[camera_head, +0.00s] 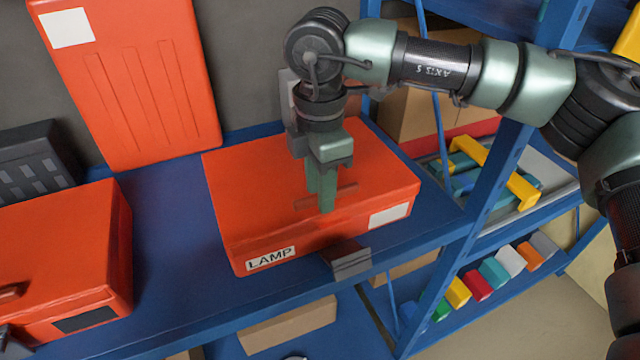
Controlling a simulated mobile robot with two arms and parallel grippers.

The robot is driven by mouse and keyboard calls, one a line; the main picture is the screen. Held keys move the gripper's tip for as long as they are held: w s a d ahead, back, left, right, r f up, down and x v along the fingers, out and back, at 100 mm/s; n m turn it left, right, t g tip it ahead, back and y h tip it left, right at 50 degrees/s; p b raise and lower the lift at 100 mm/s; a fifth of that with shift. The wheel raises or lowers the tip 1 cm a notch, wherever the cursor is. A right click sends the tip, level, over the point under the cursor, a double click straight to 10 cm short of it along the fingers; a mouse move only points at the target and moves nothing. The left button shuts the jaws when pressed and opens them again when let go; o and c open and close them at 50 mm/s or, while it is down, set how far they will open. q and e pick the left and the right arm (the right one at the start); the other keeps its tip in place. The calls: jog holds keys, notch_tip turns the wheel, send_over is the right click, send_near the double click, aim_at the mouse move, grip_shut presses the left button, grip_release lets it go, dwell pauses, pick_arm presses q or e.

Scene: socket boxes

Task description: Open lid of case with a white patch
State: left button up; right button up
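An orange case (240,200) stands on the blue shelf, its lid down. Its front has a "LAMP" label (271,259), a white patch (389,215) at the right and a grey latch (346,260). A dark reddish bar, like a handle (346,190), is on its lid. My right gripper (320,198) points down over the lid, its green fingers at the bar and partly covering it. The fingers look close together; whether they grip the bar I cannot tell.
Another orange case (60,240) with a dark patch (84,320) is at the left. A tall orange panel (135,80) with a white patch (67,28) stands behind. A dark case (35,165) is far left. Blue shelf (165,240) shows between the cases. A blue post (488,190) rises at right.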

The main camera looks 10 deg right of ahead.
grip_shut()
dwell(1.3)
